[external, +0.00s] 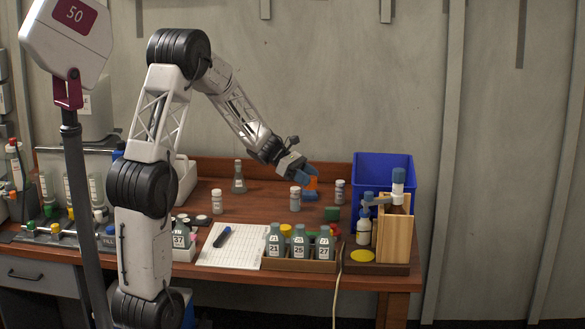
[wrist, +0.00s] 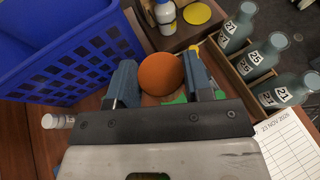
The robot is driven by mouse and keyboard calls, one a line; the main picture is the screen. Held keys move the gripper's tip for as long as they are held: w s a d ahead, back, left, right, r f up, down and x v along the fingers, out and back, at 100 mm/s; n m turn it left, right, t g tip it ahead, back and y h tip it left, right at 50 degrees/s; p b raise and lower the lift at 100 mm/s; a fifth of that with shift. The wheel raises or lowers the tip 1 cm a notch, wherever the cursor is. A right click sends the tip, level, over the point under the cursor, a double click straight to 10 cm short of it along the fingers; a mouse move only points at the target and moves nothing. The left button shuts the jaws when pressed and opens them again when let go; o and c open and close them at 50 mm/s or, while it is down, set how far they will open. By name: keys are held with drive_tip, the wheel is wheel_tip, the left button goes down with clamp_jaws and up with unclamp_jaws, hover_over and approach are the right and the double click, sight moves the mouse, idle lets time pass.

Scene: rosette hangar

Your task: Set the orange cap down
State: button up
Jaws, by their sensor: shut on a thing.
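The orange cap (wrist: 160,74) is held between the two blue fingers of my gripper (wrist: 163,82) in the wrist view. Its round orange top faces the camera.
A blue basket (external: 383,170) stands close by at the back right. White-capped vials (external: 295,199) stand around my gripper. A crate of numbered bottles (external: 299,265) is at the front edge, beside a paper sheet (external: 232,247). A wooden stand (external: 394,234) is at the right.

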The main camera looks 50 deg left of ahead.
drive_tip(key=a+f+n+t+y, duration=0.2)
drive_tip(key=a+f+n, duration=0.1)
drive_tip(key=a, duration=0.5)
drive_tip(key=s+a+f+n+t+y, duration=0.1)
drive_tip(key=a+f+n+t+y, duration=0.1)
drive_tip(key=a+f, duration=0.3)
drive_tip(key=s+a+f+n+t+y, duration=0.1)
drive_tip(key=a+f+n+t+y, duration=0.2)
drive_tip(key=a, duration=0.9)
wheel_tip(320, 180, down, 2)
drive_tip(key=shift+f+n+y, duration=0.1)
drive_tip(key=shift+n+y, duration=0.2)
drive_tip(key=shift+n, duration=0.2)
drive_tip(key=shift+w, duration=0.1)
drive_tip(key=w+a, duration=0.2)
drive_tip(key=w, duration=0.2)
drive_tip(key=w+a+f, duration=0.1)
drive_tip(key=w+a, duration=0.2)
drive_tip(key=w, duration=0.2)
drive_tip(key=w+a, duration=0.3)
drive_tip(key=w, duration=0.1)
drive_tip(key=shift+w+a+f, duration=0.2)
drive_tip(key=shift+a, duration=0.05)
drive_tip(key=shift+f, duration=0.1)
drive_tip(key=shift+f, duration=1.7)
drive_tip(key=shift+f, duration=0.1)
